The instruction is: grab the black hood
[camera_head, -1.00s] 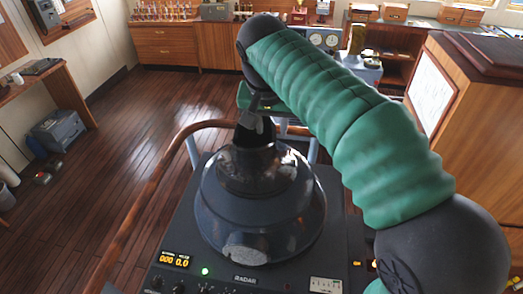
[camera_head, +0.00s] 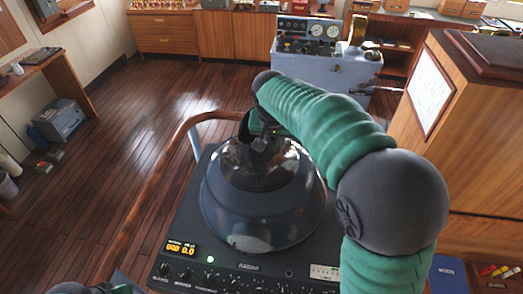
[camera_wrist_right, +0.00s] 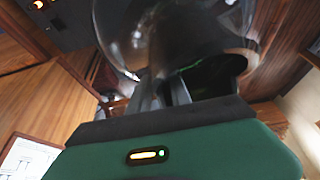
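The black hood (camera_head: 262,212) is a dark, glossy, rounded cone standing upright on the radar console (camera_head: 180,270) in the head view. My right gripper (camera_head: 260,142) reaches down to the narrow top of the hood, and my forearm covers part of its right side. In the right wrist view the hood (camera_wrist_right: 180,30) fills the top, with its dark opening at the fingertips. The two dark fingers (camera_wrist_right: 163,92) show against it; whether they press on its rim is unclear. Only a sliver of my left arm shows at the bottom left edge.
A curved wooden handrail (camera_head: 150,200) runs left of the console. A tall wooden cabinet (camera_head: 480,130) stands close on the right. A grey-blue instrument console (camera_head: 325,75) stands behind.

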